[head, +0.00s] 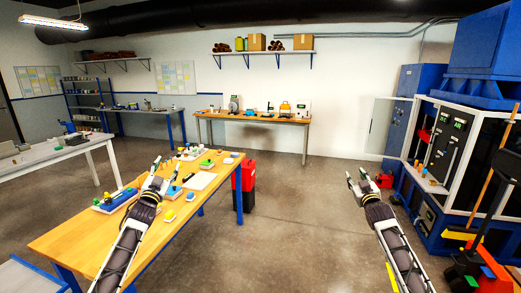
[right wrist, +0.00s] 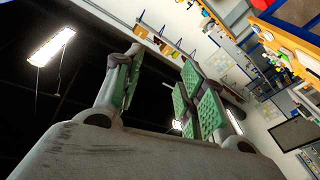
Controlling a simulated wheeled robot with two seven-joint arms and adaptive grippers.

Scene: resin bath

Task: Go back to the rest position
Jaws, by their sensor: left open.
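My left gripper (head: 166,172) is raised in front of the wooden table in the head view, open, with nothing visible in it. My right gripper (head: 356,178) is raised over the open floor to the right of the table. In the right wrist view its green-padded fingers (right wrist: 158,82) stand apart with nothing between them.
The wooden table (head: 82,240) holds a blue tray (head: 115,201), a white sheet (head: 199,181) and small coloured items. A red and black container (head: 246,185) stands beside it. Blue machinery (head: 436,210) is at the right. The floor (head: 300,230) between is clear.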

